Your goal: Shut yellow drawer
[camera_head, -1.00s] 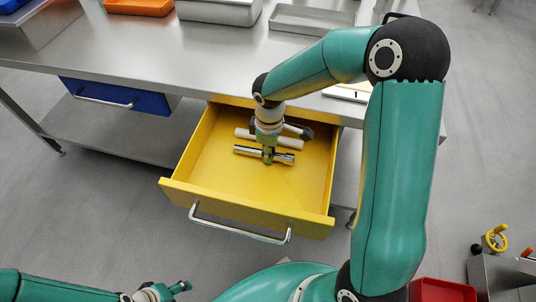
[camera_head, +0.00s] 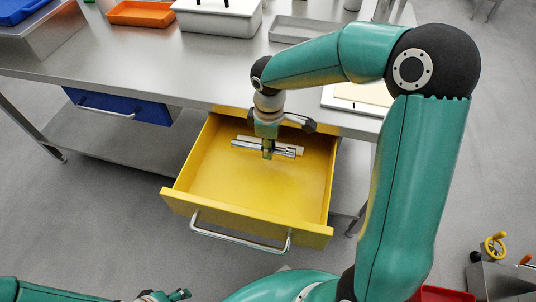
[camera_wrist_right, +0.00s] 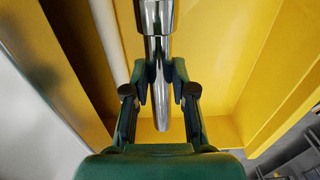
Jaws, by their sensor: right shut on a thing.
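The yellow drawer (camera_head: 246,213) stands pulled out from under the steel table, its wire handle (camera_head: 240,238) facing me. My right gripper (camera_head: 268,150) points down at the rear part of the drawer. It is shut on a shiny metal cylinder (camera_head: 246,145), which also shows between the fingers in the right wrist view (camera_wrist_right: 158,85). A pale rod (camera_wrist_right: 106,40) lies beyond the cylinder, mostly hidden behind it in the head view. I cannot tell whether the cylinder touches the drawer floor. My left gripper (camera_head: 168,296) is partly in view at the bottom edge, its jaw state unclear.
A closed-looking blue drawer (camera_head: 125,103) sits to the left under the tabletop (camera_head: 150,55). An orange tray (camera_head: 142,14), a white-lidded container (camera_head: 218,18) and a grey tray (camera_head: 300,28) stand on top. The front part of the yellow drawer is empty.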

